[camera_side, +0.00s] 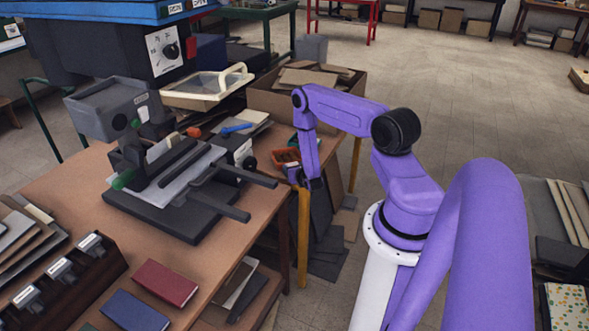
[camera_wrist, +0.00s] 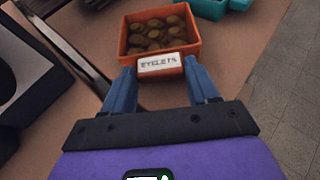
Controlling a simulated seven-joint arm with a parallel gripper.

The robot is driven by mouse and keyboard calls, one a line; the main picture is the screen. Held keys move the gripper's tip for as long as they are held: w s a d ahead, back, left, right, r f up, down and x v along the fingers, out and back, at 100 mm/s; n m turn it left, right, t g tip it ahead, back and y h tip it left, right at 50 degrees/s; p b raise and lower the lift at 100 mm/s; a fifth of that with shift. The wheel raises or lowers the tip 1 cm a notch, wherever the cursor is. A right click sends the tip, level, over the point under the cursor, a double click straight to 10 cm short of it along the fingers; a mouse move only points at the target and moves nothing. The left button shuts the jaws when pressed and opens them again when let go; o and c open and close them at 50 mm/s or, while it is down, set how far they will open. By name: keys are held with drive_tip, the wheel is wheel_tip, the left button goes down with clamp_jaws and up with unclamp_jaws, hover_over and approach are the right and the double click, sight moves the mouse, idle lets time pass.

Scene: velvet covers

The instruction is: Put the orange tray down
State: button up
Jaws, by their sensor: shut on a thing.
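The orange tray (camera_wrist: 190,45) has a white label reading "EYELETS" and holds several brass-coloured eyelets. In the side view the orange tray (camera_side: 283,156) is small, near the table's right edge. My gripper (camera_wrist: 160,68) is shut on the tray's near wall, with blue fingers on either side of the label. In the side view my gripper (camera_side: 297,173) is just right of the tray, at the table edge. The tray looks level. I cannot tell whether its underside touches the wooden table (camera_wrist: 155,95).
Teal containers (camera_wrist: 208,8) lie beyond the tray. A dark press (camera_side: 180,180) with protruding bars stands left of it. A cardboard box (camera_side: 262,100) with boards stands behind. A red book (camera_side: 165,283) and a blue book (camera_side: 133,312) lie in front. Floor (camera_wrist: 275,110) drops off to the right.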

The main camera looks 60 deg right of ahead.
drive_tip(key=shift+f, duration=0.1)
drive_tip(key=o, duration=1.1)
drive_tip(key=shift+f, duration=0.1)
drive_tip(key=shift+s+a+r, duration=0.1)
drive_tip(key=shift+a+r, duration=0.05)
drive_tip(key=shift+r, duration=0.15)
drive_tip(key=v, duration=1.1)
drive_tip(key=shift+s+a+r, duration=0.15)
drive_tip(key=shift+s+a, duration=0.05)
drive_tip(key=shift+s, duration=0.05)
